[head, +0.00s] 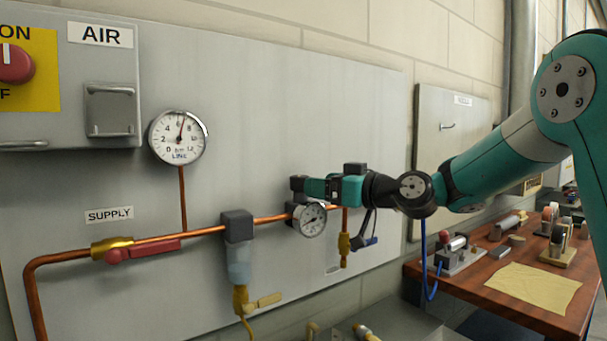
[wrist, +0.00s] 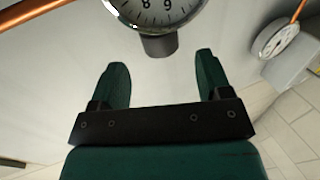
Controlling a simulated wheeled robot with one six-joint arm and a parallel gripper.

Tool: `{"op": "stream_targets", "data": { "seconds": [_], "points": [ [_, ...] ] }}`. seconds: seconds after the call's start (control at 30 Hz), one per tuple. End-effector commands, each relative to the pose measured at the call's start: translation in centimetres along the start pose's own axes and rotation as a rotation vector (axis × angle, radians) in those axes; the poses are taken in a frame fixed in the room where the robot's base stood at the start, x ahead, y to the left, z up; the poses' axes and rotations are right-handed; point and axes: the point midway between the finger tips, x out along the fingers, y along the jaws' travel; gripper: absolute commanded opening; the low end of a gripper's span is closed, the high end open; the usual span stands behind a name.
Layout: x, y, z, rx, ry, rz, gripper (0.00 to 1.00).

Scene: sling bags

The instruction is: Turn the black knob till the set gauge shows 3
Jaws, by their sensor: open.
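The black knob (wrist: 160,46) shows in the wrist view as a short dark cylinder beside the set gauge (wrist: 160,8), whose face is partly cut off by the top edge. In the head view the knob (head: 297,184) sits above the copper pipe, and the set gauge (head: 311,220) is just below it; its needle is too small to read surely. My gripper (head: 309,186) reaches in from the right. In the wrist view its two green fingers (wrist: 158,75) are open and empty, with the knob between their lines, just beyond the tips.
The copper pipe (head: 200,231) carries a red-handled supply valve (head: 150,249) and a filter (head: 238,250). A cluttered wooden bench (head: 480,285) stands right.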

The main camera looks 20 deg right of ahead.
Motion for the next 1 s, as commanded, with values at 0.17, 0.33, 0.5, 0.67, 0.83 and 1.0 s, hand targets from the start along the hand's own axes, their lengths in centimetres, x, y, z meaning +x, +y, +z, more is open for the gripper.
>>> {"op": "stream_targets", "data": {
  "seconds": [0.17, 0.33, 0.5, 0.67, 0.83, 1.0],
  "points": [
    [3.4, 0.0, -0.3, 0.001, 0.000, -0.003, 0.71],
    [5.0, 0.0, -0.1, 0.001, 0.000, -0.001, 0.71],
    [5.5, 0.0, 0.0, 0.000, 0.000, 0.000, 0.71],
    [5.5, 0.0, 0.0, 0.000, 0.000, 0.001, 0.71],
    [5.4, 0.0, 0.0, 0.000, 0.000, 0.001, 0.39],
    [5.4, 0.0, 0.0, 0.000, 0.000, 0.001, 0.22]
  ]
}}
